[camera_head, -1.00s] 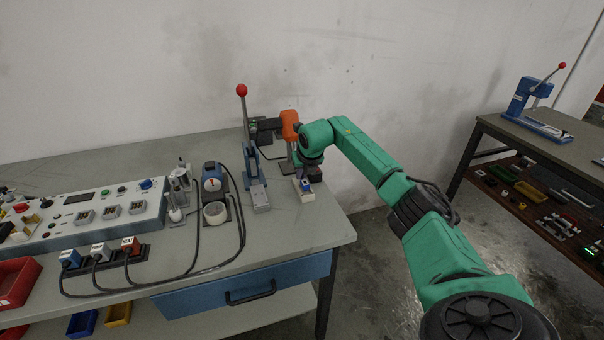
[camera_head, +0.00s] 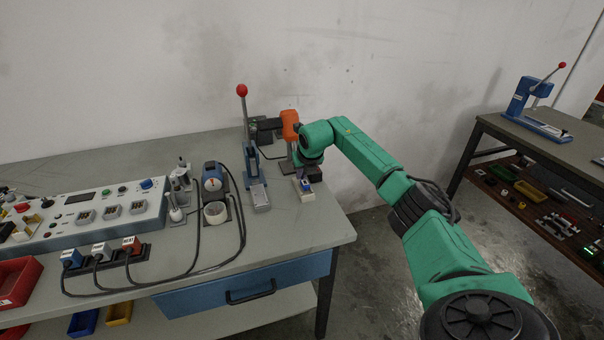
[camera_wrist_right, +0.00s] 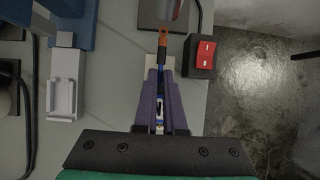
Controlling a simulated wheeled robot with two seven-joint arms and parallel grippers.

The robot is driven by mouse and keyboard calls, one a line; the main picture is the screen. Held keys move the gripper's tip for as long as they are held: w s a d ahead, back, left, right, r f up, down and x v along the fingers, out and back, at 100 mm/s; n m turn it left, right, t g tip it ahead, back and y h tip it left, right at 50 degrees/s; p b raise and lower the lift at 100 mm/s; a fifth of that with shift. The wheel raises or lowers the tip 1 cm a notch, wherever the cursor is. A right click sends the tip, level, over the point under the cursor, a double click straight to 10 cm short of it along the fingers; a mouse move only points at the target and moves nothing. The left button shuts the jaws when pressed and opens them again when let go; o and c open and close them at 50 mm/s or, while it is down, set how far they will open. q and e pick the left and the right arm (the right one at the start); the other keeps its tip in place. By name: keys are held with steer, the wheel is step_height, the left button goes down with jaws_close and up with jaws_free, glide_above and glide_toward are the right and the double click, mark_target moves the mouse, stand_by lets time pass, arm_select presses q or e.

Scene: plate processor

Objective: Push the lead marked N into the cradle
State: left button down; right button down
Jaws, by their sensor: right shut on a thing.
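My right gripper (camera_wrist_right: 161,92) reaches down at the far right end of the bench, with its purple fingers closed around a slim blue lead (camera_wrist_right: 158,101). A small white patch (camera_wrist_right: 159,127) shows between the fingers, but I cannot read a letter on it. A black section and an orange end lie in line beyond the fingertips. Beneath is a pale block (camera_wrist_right: 151,76), perhaps the cradle; it also shows in the head view (camera_head: 297,186). The fingers hide much of the lead and block, so I cannot tell how they touch. My left gripper is not in view.
A red rocker switch (camera_wrist_right: 205,54) on a black box stands close right of the fingers. A blue lever press (camera_head: 252,165) with a red knob stands to the left. An orange-headed stand (camera_head: 290,124) rises behind. Cabled plugs (camera_head: 101,252) sit at the left.

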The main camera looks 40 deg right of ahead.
steer(key=shift+f+b, duration=0.3)
steer(key=shift+f, duration=0.25)
steer(key=c, duration=0.9)
jaws_free()
steer(key=b+v, duration=0.1)
steer(key=v, duration=1.3)
steer(key=shift+s+a+r, duration=0.1)
steer(key=shift+s+r, duration=0.1)
steer(key=shift+r, duration=0.05)
